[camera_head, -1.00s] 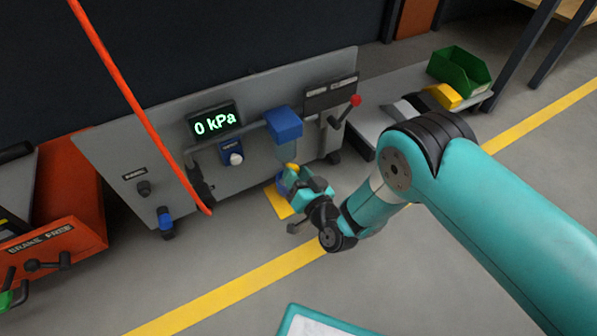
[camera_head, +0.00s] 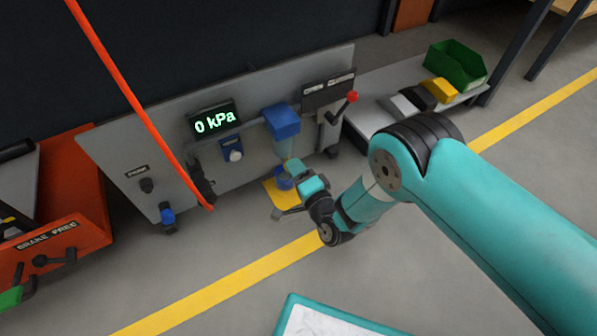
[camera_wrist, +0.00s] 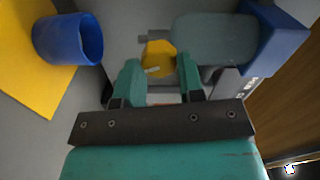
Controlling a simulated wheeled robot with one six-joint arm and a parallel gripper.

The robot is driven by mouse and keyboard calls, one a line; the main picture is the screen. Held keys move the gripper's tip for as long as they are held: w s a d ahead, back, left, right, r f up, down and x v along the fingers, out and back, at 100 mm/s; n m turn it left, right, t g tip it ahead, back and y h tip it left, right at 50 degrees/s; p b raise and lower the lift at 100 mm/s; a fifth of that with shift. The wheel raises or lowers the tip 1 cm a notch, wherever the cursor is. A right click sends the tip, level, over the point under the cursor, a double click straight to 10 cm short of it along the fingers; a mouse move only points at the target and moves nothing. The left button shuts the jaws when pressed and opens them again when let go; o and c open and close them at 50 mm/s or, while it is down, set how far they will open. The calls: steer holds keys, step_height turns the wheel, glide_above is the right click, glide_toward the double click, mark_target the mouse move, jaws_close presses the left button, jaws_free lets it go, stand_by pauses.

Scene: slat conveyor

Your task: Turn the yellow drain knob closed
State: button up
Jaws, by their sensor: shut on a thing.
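The yellow drain knob (camera_wrist: 159,60) is in the wrist view, at the end of a translucent grey-green bowl with a blue cap (camera_wrist: 272,38). My gripper (camera_wrist: 159,70) has one finger on each side of the knob and is shut on it. A pale mark shows on the knob's face. In the head view my gripper (camera_head: 299,178) is just below the blue-capped filter unit (camera_head: 282,122) on the grey panel.
A blue cup (camera_wrist: 68,40) stands on a yellow pad (camera_wrist: 22,70) close to the gripper; the pad also shows in the head view (camera_head: 291,206). The panel display (camera_head: 214,122) reads 0 kPa. A red-tipped lever (camera_head: 344,105) is to the right. An orange hose (camera_head: 135,100) hangs in front.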

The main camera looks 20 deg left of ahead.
steer(key=m, duration=0.1)
steer(key=m+b, duration=0.1)
steer(key=m, duration=0.1)
steer(key=m+b, duration=0.1)
steer(key=shift+a+r+m, duration=0.15)
steer(key=shift+a+m, duration=0.15)
steer(key=shift+d, duration=0.1)
stand_by(0.4)
steer(key=o, duration=0.9)
steer(key=shift+d+f, duration=0.1)
steer(key=shift+f, duration=0.1)
steer(key=shift+s+r+p, duration=0.1)
steer(key=shift+r+p, duration=0.15)
steer(key=shift+p, duration=1)
